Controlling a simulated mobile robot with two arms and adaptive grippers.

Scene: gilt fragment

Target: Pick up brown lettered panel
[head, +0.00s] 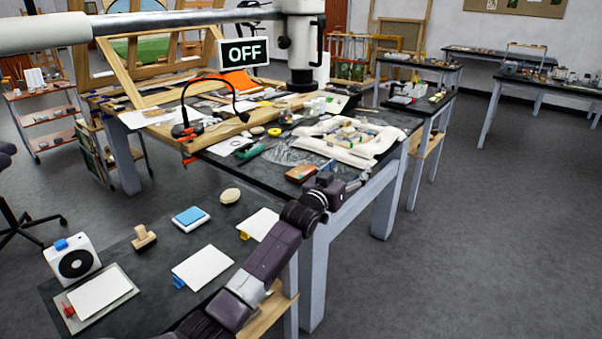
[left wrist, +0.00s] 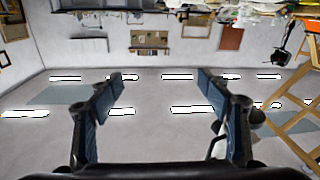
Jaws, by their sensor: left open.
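A small flat brown panel (head: 301,173) lies near the front edge of the dark main table in the head view; any lettering on it is too small to read. My left gripper (head: 352,186) is just right of it, close to the table edge, and appears apart from it. In the left wrist view my left gripper (left wrist: 160,80) is open, with nothing between its fingers. That view is upside down, showing ceiling lights and the far wall, and I cannot make out the panel there. My right gripper is not in view.
A white padded cushion (head: 345,138) with fragments lies behind the gripper. A green tool (head: 249,150) and yellow tape roll (head: 274,132) lie left of it. A lit OFF sign (head: 243,52) hangs above. A lower side table (head: 150,262) holds cards and stamps. Floor is clear at right.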

